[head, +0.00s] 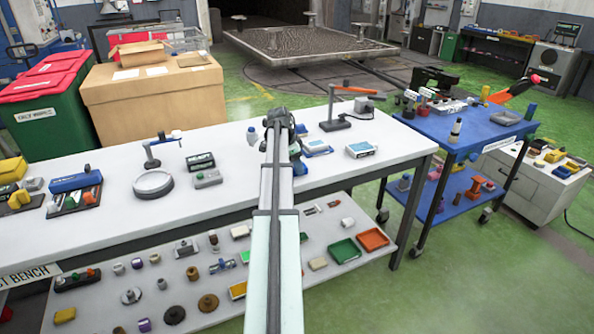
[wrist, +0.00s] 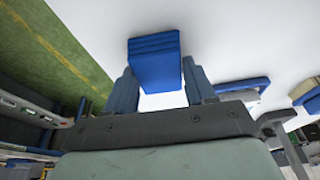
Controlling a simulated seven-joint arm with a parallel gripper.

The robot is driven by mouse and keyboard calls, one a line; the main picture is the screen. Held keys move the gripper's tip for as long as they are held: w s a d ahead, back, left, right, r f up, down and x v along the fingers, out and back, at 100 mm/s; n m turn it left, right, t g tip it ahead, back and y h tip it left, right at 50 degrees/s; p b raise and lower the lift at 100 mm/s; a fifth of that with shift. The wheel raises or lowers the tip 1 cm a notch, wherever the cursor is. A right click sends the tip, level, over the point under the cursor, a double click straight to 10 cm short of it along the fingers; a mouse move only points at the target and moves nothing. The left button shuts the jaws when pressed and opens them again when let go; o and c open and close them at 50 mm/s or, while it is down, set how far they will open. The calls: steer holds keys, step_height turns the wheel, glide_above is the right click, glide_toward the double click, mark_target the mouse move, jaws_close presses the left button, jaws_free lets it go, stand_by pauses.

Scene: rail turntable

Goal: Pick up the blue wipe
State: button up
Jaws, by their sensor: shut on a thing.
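The blue wipe (wrist: 154,58) is a folded, layered blue block in the wrist view. My gripper (wrist: 158,72) is shut on it, with one blue-grey finger on each side. The white bench top shows behind it; I cannot tell how far it is above that surface. In the head view my arm reaches over the white bench (head: 225,150) and hides most of the gripper and the wipe.
Blue-and-white packs (head: 318,147) and a blue-and-white box (head: 361,150) lie right of my arm. A small stand (head: 338,118) is behind them. A bottle (head: 252,136) stands just left of my arm. A round dish (head: 153,184) is farther left.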

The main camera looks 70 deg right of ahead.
step_height(320, 180, up, 10)
stand_by(0.8)
